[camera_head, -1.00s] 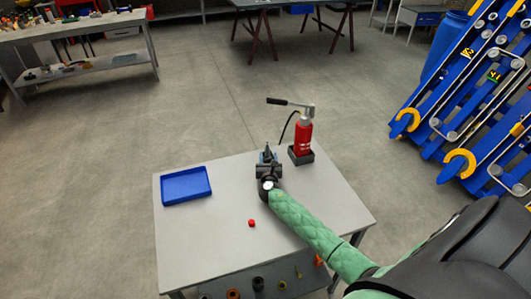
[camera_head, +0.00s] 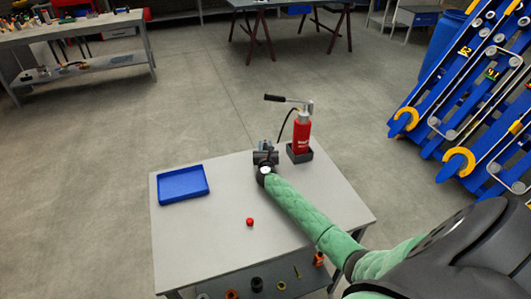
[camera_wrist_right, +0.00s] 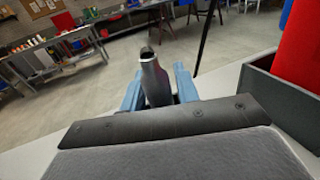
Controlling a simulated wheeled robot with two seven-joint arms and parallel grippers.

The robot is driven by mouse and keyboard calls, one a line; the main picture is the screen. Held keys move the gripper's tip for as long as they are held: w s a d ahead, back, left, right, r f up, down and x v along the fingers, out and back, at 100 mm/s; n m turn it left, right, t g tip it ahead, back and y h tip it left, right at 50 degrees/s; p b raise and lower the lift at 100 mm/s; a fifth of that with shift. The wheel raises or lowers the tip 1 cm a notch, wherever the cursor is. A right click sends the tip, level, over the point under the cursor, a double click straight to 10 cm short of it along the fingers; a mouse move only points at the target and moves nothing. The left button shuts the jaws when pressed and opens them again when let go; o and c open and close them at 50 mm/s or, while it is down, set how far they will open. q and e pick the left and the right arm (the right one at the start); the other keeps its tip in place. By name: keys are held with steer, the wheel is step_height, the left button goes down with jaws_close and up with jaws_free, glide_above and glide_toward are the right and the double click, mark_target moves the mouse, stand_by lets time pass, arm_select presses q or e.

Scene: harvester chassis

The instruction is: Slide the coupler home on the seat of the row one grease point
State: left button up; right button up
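My right gripper (camera_head: 264,150) is low over the back of the grey table, just left of the red pump (camera_head: 303,136). In the right wrist view its two blue fingers (camera_wrist_right: 160,90) stand on either side of a grey metal coupler (camera_wrist_right: 153,78). The coupler leans slightly left, with its open end up. I cannot tell if the fingers press on it. In the head view the gripper mostly hides the coupler. A black hose (camera_head: 284,125) runs from the pump down toward the gripper. My left gripper is out of view. The row one grease point cannot be made out.
The table (camera_head: 215,245) also holds a blue tray (camera_head: 183,185) and a small red cap (camera_head: 250,222). Several small parts lie on its lower shelf. Blue harvester row units (camera_head: 470,110) with yellow hooks stand at the right. The floor between is clear.

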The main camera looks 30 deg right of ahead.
jaws_close()
